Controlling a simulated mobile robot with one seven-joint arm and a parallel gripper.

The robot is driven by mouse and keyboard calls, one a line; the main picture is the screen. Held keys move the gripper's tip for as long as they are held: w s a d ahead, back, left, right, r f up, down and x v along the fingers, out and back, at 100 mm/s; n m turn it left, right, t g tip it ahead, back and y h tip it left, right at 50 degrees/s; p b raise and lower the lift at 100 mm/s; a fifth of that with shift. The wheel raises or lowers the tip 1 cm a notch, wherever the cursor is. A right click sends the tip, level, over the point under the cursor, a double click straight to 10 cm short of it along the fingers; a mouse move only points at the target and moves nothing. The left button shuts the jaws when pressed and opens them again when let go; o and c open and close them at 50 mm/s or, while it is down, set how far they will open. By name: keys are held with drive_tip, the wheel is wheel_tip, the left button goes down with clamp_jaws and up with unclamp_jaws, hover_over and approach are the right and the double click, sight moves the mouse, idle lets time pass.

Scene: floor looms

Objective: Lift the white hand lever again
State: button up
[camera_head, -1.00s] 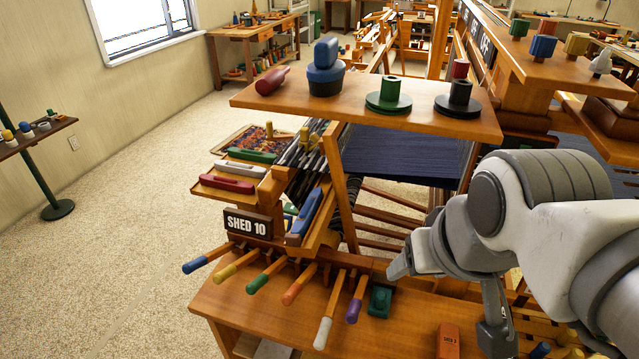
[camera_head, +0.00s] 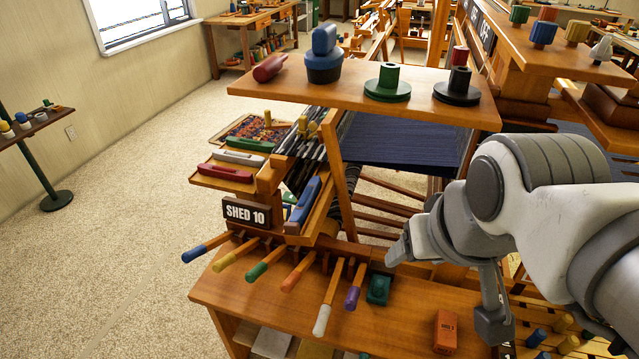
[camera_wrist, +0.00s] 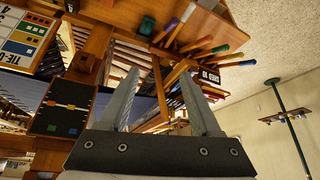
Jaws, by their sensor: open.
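The white hand lever (camera_head: 321,318) sticks out of the row at the front of the wooden loom, between the orange lever (camera_head: 292,280) and the purple lever (camera_head: 353,296). Its white grip points down toward the front ledge. In the wrist view the white lever (camera_wrist: 187,13) shows near the top edge, tilted. My gripper (camera_wrist: 159,73) is open, with nothing between its two fingers, and it is apart from the levers. In the head view my arm stands to the right of the levers. I cannot clearly make out the fingers there.
Green (camera_head: 258,270), yellow (camera_head: 227,261) and blue (camera_head: 195,254) levers lie to the left. A green block (camera_head: 379,289) sits right beside the purple lever. An orange block (camera_head: 446,331) lies on the ledge. A shelf (camera_head: 300,92) with spools overhangs behind. Open floor lies left.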

drive_tip(key=n+t+h+b, duration=0.6)
drive_tip(key=n+t+b, duration=0.7)
drive_tip(key=n, duration=1.6)
approach(323, 319)
drive_tip(key=shift+g, duration=0.8)
drive_tip(key=b+x, duration=0.1)
drive_tip(key=x, duration=0.2)
drive_tip(key=b+x, duration=0.2)
drive_tip(key=x, duration=0.2)
drive_tip(key=b+x, duration=0.1)
drive_tip(key=x, duration=0.2)
drive_tip(key=shift+w+a+f, duration=0.1)
drive_tip(key=shift+w+a, duration=0.05)
drive_tip(key=shift+w, duration=0.3)
drive_tip(key=shift+c, duration=0.2)
clamp_jaws()
